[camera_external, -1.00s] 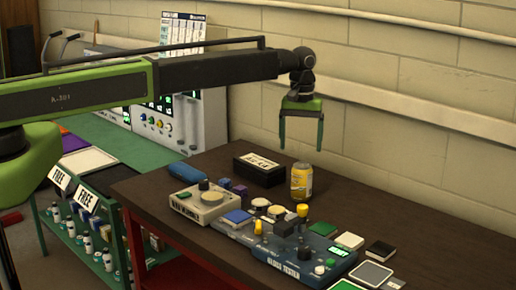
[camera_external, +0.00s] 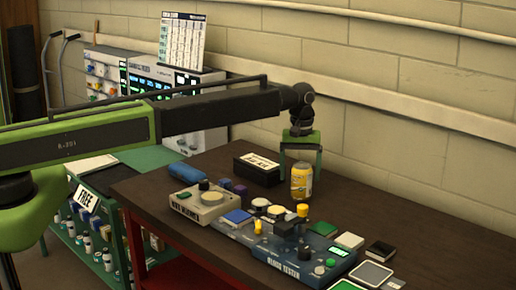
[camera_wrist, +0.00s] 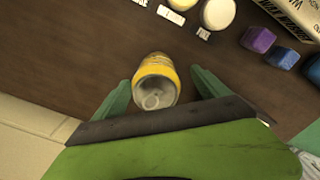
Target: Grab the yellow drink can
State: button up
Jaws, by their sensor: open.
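The yellow drink can (camera_external: 301,182) stands upright on the dark brown table (camera_external: 347,205), near its back edge by the wall. It also shows from above in the wrist view (camera_wrist: 155,78), with its silver top and pull tab facing the camera. My gripper (camera_external: 301,174) is low over the can in the external view, with a green finger on either side of it. In the wrist view my open gripper (camera_wrist: 160,88) has its two green fingertips left and right of the can, with gaps on both sides.
A black box with a white label (camera_external: 258,168) stands close left of the can. A blue tester device (camera_external: 300,258) and a beige device (camera_external: 208,202) with knobs lie in front. Small blocks and pads are scattered around them. The block wall is close behind.

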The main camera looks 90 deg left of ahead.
aim_at(301, 188)
jog(key=shift+f, duration=0.25)
jog(key=f+b, duration=0.5)
jog(key=shift+w+f, duration=0.25)
jog(key=shift+w, duration=0.05)
jog(key=shift+r, duration=0.2)
jog(key=shift+c, duration=0.4)
grip_shut()
notch_tip(301, 188, up, 5)
jog(key=p, duration=0.5)
jog(key=shift+f, duration=0.1)
jog(key=d+r+p, duration=0.6)
jog(key=d, duration=0.5)
jog(key=shift+s+d, duration=0.3)
